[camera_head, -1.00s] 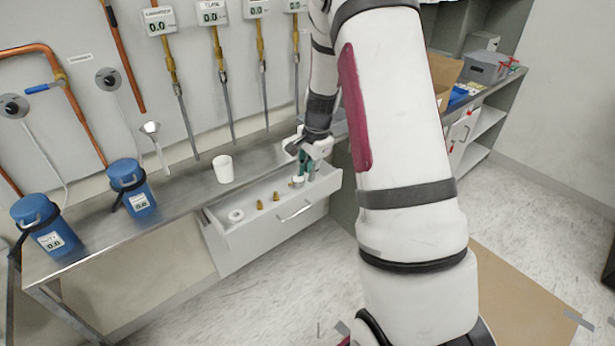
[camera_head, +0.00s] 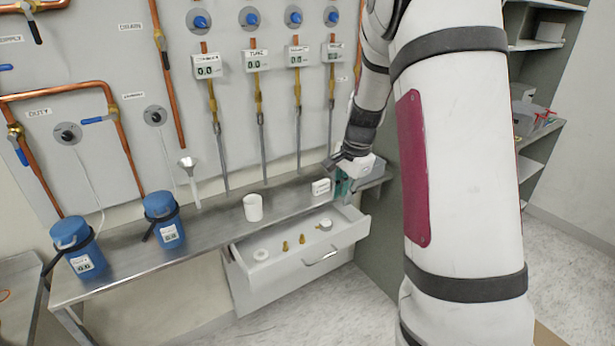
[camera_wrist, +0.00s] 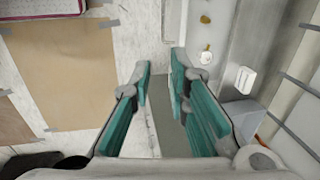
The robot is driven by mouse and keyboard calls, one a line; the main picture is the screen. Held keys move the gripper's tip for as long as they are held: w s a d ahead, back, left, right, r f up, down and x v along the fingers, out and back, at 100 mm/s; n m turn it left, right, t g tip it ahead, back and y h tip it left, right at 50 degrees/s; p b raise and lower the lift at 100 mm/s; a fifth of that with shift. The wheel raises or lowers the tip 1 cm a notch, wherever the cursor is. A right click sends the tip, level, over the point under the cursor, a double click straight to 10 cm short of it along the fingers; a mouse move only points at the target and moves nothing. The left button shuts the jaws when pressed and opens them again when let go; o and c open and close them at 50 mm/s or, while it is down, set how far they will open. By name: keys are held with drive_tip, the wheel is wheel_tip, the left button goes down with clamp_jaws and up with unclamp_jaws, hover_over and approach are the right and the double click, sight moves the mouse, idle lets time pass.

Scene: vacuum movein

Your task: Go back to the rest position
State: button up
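My gripper (camera_head: 345,185) is above the right end of the steel bench and the open drawer, with the arm coming down from the upper right. In the wrist view my gripper (camera_wrist: 163,78) has its teal-padded fingers apart, with nothing between them. The pale drawer (camera_head: 236,259) stands pulled out under the bench. In it lie a white ring (camera_head: 261,254), two brass fittings (camera_head: 302,239) and a small round pale piece (camera_head: 325,224). The round piece also shows in the wrist view (camera_wrist: 207,57). A small white box (camera_head: 320,187) sits on the bench left of my gripper.
The bench (camera_head: 215,218) also bears a white cup (camera_head: 253,208) and two blue containers (camera_head: 164,219). Pipes, gauges and a funnel (camera_head: 189,165) line the wall behind. Shelves (camera_head: 529,170) stand at the right. Floor is clear before the drawer.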

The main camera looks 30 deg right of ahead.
drive_tip(key=s+a+r+n+t, duration=0.1)
drive_tip(key=s+a+r+n, duration=0.35)
drive_tip(key=a+r, duration=0.3)
drive_tip(key=s+a+r+n+t, duration=0.1)
drive_tip(key=s+a+r+n, duration=0.35)
drive_tip(key=a+r, duration=0.3)
drive_tip(key=s+a+r+n, duration=0.1)
drive_tip(key=s+a+n, duration=0.3)
drive_tip(key=s, duration=0.3)
drive_tip(key=s+a+r+n+t, duration=0.1)
drive_tip(key=s+a+n, duration=0.2)
drive_tip(key=s, duration=0.4)
drive_tip(key=shift+s+a+r+n, duration=0.2)
drive_tip(key=shift+s+a+n, duration=0.2)
drive_tip(key=shift+n, duration=0.4)
